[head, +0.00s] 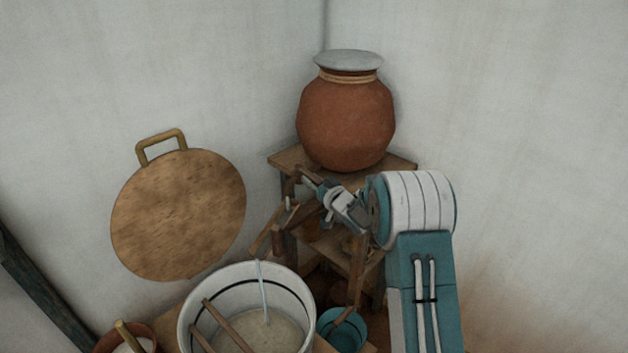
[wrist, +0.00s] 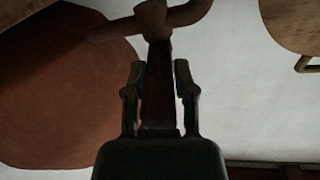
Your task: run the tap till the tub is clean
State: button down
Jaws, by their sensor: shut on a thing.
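A round clay pot (head: 346,115) with a grey lid stands on a wooden stand in the corner. A brown wooden tap (head: 291,203) sits low at its left front, with a spout slanting down and left. My gripper (head: 312,186) is shut on the tap's brown handle, which stands between the fingers in the wrist view (wrist: 159,85). A thin pale stream of water (head: 263,290) falls below the spout into the white tub (head: 191,318). The tub holds cloudy, beige-grey liquid (head: 270,332) and wooden sticks (head: 228,325). Its bottom is hidden.
A teal bucket (head: 343,331) stands right of the tub, and a brown bowl (head: 143,333) at its left. A round wooden board (head: 180,215) with a handle leans on the wall. The wooden stand (head: 400,164) is close to my arm. The wall on the right is bare.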

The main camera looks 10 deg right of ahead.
aim_at(296, 172)
jog(key=m+h, duration=0.1)
jog(key=a+m+t+h, duration=0.1)
jog(key=h, duration=0.1)
jog(key=a+m+h, duration=0.1)
jog(key=h, duration=0.1)
jog(key=shift+s+a+t, duration=0.15)
jog(key=shift+s+t, duration=0.2)
jog(key=shift+t, duration=0.05)
jog(key=m+h, duration=0.1)
jog(key=a+m+h, duration=0.1)
jog(key=h, duration=0.1)
jog(key=m+h, duration=0.1)
jog(key=shift+a+h, duration=0.4)
jog(key=m+h, duration=0.1)
jog(key=a+m+h, duration=0.1)
jog(key=h, duration=0.1)
jog(key=a+m+g+h, duration=0.1)
jog(key=h, duration=0.1)
jog(key=shift+w+m, duration=0.3)
jog(key=shift+w+a+m+g+h, duration=0.25)
jog(key=shift+m+g+h, duration=0.35)
jog(key=shift+h, duration=0.35)
jog(key=shift+w+a+m+g+h, duration=0.1)
jog(key=shift+a+m+g+h, duration=0.25)
jog(key=shift+m+h, duration=0.5)
jog(key=shift+d, duration=0.1)
jog(key=shift+c, duration=2.2)
grip_release()
